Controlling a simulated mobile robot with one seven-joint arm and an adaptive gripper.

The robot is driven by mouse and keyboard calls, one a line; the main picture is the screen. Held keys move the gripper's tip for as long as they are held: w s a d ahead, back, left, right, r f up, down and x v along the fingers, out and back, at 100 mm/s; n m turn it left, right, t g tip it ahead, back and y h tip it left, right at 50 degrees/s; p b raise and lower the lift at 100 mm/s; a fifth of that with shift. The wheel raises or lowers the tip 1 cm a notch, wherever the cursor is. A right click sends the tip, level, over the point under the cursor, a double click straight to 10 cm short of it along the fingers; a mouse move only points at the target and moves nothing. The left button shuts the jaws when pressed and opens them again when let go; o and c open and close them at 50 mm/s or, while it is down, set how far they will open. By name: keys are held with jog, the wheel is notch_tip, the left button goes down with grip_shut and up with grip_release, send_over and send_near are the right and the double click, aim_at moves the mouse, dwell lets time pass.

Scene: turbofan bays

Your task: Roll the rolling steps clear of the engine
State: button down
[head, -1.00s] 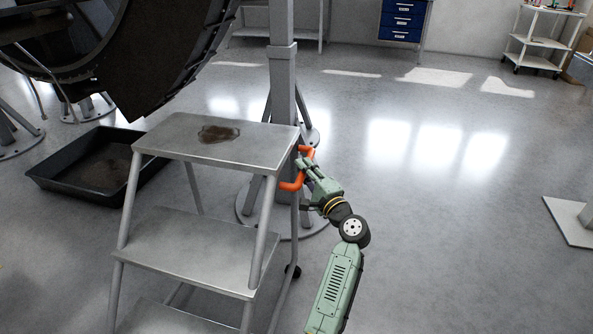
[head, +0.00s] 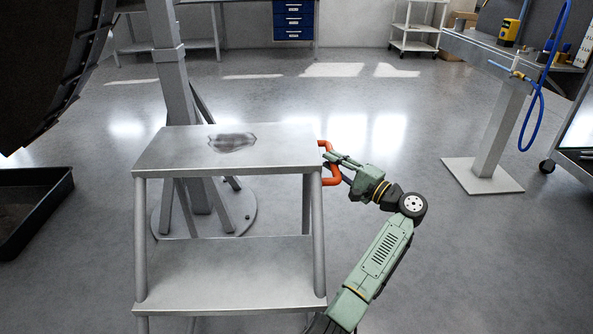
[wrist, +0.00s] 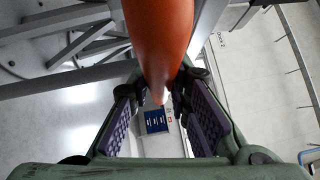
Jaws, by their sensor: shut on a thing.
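The rolling steps (head: 170,153) stand upright on the floor in front of me, a grey metal frame with a dark stain on the top tread. An orange handle (head: 325,149) sticks out from their right side. My gripper (head: 330,163) is shut on this handle; in the wrist view the orange handle (wrist: 160,35) runs between the two padded fingers. The engine (head: 50,60) is a large dark curved body at the upper left, apart from the steps in the picture. The lower part of the steps is cut off by the frame.
A grey stand post (head: 168,60) with a round foot is close behind the steps. A black drip tray (head: 35,215) lies at the left. A post on a square plate (head: 482,178) with a blue hose stands at the right. The floor between is open.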

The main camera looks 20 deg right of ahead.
jog(key=s+d+b, duration=0.2)
jog(key=d, duration=0.7)
jog(key=shift+s+d+b, duration=0.15)
jog(key=shift+s+b, duration=0.2)
jog(key=shift+s, duration=0.05)
jog(key=c, duration=1.5)
grip_release()
jog(key=shift+s, duration=0.1)
jog(key=v, duration=1.1)
jog(key=shift+s+d+f, duration=0.1)
jog(key=shift+s+d, duration=0.05)
jog(key=shift+s, duration=0.25)
